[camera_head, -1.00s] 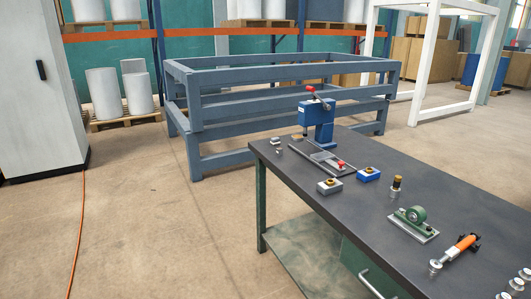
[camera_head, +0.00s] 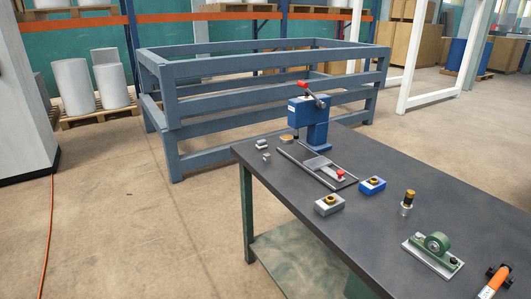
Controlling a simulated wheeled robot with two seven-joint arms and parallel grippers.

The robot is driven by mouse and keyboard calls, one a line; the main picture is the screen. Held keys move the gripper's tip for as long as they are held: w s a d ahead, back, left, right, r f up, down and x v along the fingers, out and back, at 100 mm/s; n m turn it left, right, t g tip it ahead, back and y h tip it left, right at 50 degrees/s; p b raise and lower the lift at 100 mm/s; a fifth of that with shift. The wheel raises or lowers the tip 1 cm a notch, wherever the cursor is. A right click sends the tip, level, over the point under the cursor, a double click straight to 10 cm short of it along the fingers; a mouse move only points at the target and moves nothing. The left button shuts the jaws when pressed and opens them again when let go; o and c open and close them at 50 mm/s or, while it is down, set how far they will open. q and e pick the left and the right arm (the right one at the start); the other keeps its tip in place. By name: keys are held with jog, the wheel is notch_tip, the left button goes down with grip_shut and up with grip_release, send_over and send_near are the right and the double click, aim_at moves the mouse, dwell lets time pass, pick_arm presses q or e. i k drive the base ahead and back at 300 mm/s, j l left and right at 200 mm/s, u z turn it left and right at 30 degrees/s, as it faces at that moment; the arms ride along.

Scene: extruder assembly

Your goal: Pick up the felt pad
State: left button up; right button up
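A small flat tan piece (camera_head: 287,139) lies on the dark workbench near its far left corner, beside the base of the blue press. It may be the felt pad, but it is too small to be sure. Neither of my grippers shows in the head view.
The workbench (camera_head: 390,262) holds a blue press (camera_head: 316,120), a slide fixture (camera_head: 318,166), a grey block (camera_head: 329,205), a blue block (camera_head: 372,185), a brass-topped cylinder (camera_head: 408,199), a green bearing unit (camera_head: 434,250) and an orange-handled tool (camera_head: 494,284). A blue-grey frame (camera_head: 175,103) stands behind.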

aim_at(261, 144)
jog(key=i+j+z, duration=0.2)
jog(key=i+j, duration=0.4)
jog(key=i+j+z, duration=0.25)
jog(key=i+j, duration=0.35)
jog(key=j, duration=0.2)
